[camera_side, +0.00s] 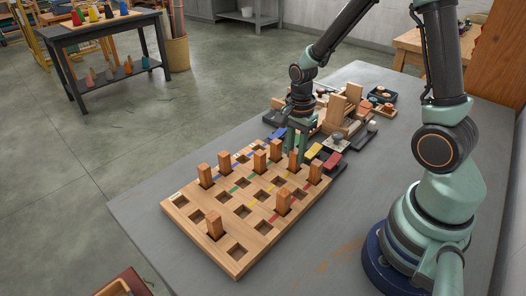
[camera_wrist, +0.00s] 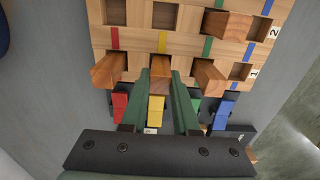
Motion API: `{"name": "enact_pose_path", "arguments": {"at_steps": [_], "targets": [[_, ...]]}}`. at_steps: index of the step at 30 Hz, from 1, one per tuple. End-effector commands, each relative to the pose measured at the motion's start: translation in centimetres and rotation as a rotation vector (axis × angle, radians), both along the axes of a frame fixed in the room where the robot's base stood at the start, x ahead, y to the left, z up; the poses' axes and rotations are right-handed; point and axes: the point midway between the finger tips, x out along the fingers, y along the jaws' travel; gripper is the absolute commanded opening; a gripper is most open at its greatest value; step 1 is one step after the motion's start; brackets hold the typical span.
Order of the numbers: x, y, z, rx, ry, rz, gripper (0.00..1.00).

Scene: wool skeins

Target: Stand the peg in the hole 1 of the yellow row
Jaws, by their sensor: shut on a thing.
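The wooden peg (camera_wrist: 160,74) is between the fingers of my gripper (camera_wrist: 160,88), which is shut on it. In the wrist view it is on the line of the yellow stripe, in the end row beside the label 1. It looks upright; its lower end appears to be at the hole, but the fingers hide how deep it sits. In the side view my gripper (camera_side: 297,142) is over the far edge of the wooden board (camera_side: 240,262), with the peg (camera_side: 295,160) just below it.
Pegs stand close on both sides, at the red stripe (camera_wrist: 107,69) and the green stripe (camera_wrist: 209,75). More pegs (camera_side: 214,224) stand elsewhere on the board. Coloured blocks (camera_side: 332,161) and wooden racks lie behind it. The table left of the board is clear.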

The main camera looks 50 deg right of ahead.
Motion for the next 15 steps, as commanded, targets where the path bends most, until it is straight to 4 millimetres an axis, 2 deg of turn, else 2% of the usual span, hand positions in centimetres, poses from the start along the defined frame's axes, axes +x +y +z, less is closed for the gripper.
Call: {"name": "enact_pose_path", "arguments": {"at_steps": [7, 8, 10, 11, 15], "targets": [[-0.01, 0.00, -0.24, 0.000, 0.001, 0.000, 0.00], [-0.01, 0.00, -0.25, 0.000, 0.001, 0.000, 0.32], [-0.01, 0.00, -0.24, 0.000, 0.000, 0.000, 0.59], [-0.01, 0.00, -0.24, 0.000, 0.000, 0.000, 0.63], [-0.01, 0.00, -0.24, 0.000, 0.000, 0.000, 0.63]]}}
